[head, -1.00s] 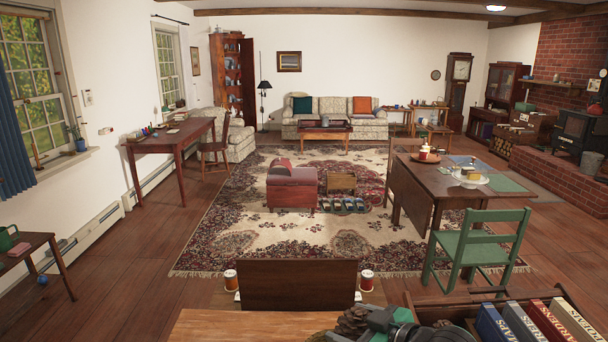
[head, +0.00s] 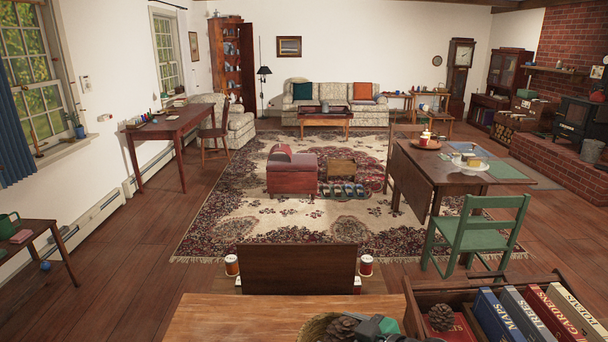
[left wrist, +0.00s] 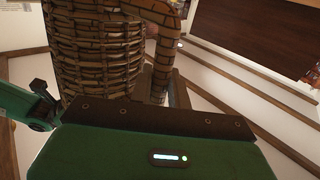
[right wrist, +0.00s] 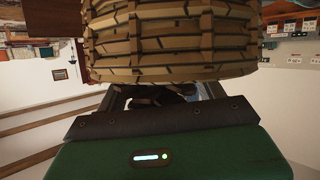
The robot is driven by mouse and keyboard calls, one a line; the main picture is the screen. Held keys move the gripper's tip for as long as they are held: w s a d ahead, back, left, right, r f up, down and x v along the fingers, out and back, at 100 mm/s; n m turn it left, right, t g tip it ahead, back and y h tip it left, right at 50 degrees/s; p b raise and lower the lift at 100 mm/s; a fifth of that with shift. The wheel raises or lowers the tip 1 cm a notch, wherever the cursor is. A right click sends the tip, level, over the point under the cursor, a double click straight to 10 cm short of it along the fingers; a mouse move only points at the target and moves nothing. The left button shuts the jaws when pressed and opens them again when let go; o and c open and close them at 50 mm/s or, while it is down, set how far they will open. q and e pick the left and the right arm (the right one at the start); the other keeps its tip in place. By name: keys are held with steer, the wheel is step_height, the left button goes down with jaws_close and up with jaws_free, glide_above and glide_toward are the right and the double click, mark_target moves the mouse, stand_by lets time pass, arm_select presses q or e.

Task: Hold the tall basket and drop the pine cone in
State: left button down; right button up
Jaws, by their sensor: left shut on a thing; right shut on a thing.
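The tall basket (left wrist: 100,50) is woven brown wicker with a curved handle (left wrist: 168,45). Its woven rim shows at the bottom of the head view (head: 314,328), and its wall fills the top of the right wrist view (right wrist: 170,40). My left gripper (left wrist: 160,88) is shut on the basket's handle; it is out of the head view. My right gripper (head: 368,325) is shut on a dark brown pine cone (head: 342,328) at the basket's mouth. In the right wrist view the pine cone (right wrist: 175,92) is mostly hidden. The basket's inside is mostly hidden.
A wooden box (head: 466,292) at the lower right holds several upright books (head: 540,315) and a second pine cone (head: 440,317) on a red book. A wooden top (head: 240,318) lies in front, with thread spools (head: 231,265) and a dark upright panel (head: 297,268) behind it.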

steer(key=o, duration=1.1)
steer(key=shift+c, duration=0.2)
steer(key=v, duration=1.2)
